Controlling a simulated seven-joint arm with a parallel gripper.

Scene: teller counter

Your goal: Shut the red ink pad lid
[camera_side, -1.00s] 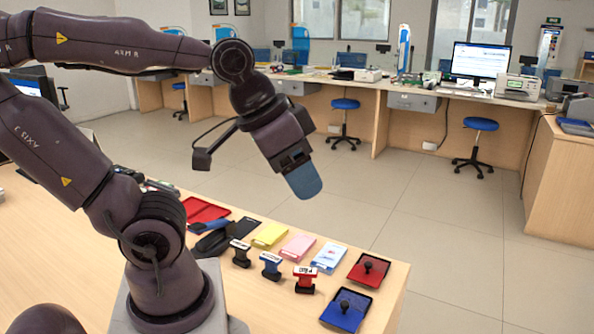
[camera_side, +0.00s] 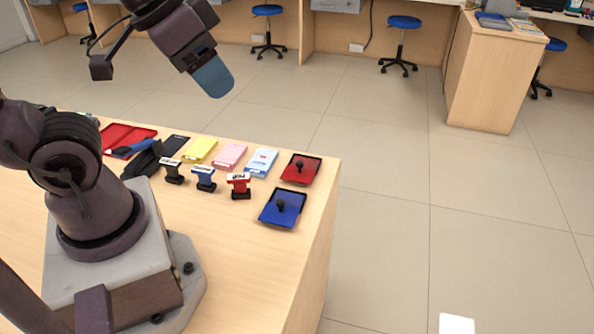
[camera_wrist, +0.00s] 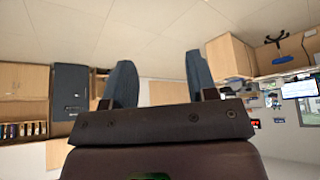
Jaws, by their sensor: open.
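The red ink pad (camera_side: 301,169) lies on the counter near its right end in the side view. It is a flat red piece with a dark edge and a black knob. I cannot tell how its lid stands. A similar blue ink pad (camera_side: 282,207) lies just in front of it. My gripper (camera_side: 213,77) is high above the counter, up and left of the red ink pad, and apart from everything. In the wrist view, its two blue-grey fingers (camera_wrist: 161,78) are spread with nothing between them. The wrist view does not show the ink pads.
Black, blue and red stamps (camera_side: 205,179) stand left of the pads. Yellow, pink and light-blue pads of paper (camera_side: 229,156) lie behind them. An open red case (camera_side: 125,139) and a dark pouch (camera_side: 157,157) lie farther left. The counter front (camera_side: 250,260) is bare.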

